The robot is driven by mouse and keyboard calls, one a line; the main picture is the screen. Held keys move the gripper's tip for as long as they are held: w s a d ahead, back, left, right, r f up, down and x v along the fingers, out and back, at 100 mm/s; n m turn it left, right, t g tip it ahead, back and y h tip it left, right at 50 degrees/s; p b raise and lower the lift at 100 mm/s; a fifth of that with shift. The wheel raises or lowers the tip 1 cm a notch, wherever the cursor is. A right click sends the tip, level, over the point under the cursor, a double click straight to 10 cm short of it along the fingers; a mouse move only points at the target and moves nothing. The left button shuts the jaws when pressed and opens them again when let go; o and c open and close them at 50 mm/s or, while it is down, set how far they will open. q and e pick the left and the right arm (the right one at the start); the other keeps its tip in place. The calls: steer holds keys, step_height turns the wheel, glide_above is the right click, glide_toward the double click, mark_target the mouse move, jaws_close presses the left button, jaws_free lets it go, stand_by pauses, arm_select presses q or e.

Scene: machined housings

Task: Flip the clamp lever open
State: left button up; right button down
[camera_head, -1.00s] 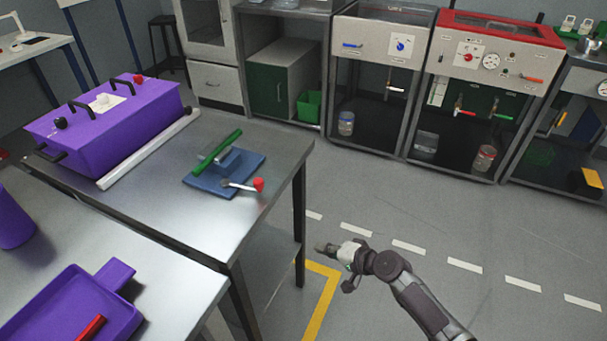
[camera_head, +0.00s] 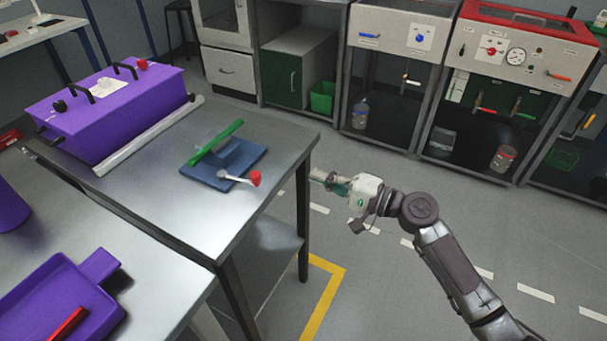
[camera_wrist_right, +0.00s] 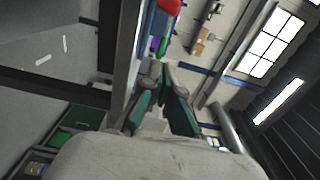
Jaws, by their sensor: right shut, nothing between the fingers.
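The clamp lever (camera_head: 237,178) has a pale arm and a red knob, and lies low toward the right over the blue clamp base (camera_head: 203,171) on the steel table. A green bar (camera_head: 218,141) sits tilted across the grey block of the fixture. My right gripper (camera_head: 315,175) is shut and empty, just off the table's right edge, to the right of the red knob and apart from it. In the right wrist view the shut fingers (camera_wrist_right: 160,75) point toward the red knob (camera_wrist_right: 171,5) at the top. My left gripper is not in view.
The steel table (camera_head: 175,205) has bare space around the fixture. A purple box (camera_head: 110,115) stands at its back left. A purple tray (camera_head: 65,300) lies on the nearer bench. Open floor lies right of the table, with cabinets (camera_head: 395,90) behind.

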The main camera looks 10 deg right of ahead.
mark_target(274, 187)
steer(key=w+a+p, duration=0.1)
steer(key=a, duration=0.2)
steer(key=w+a+p, duration=0.1)
steer(key=a, duration=0.2)
steer(key=w+a+p, duration=0.1)
steer(key=a, duration=0.2)
steer(key=shift+w+r, duration=0.1)
steer(key=shift+w, duration=0.2)
steer(key=shift+s+a, duration=0.5)
steer(key=shift+a, duration=0.1)
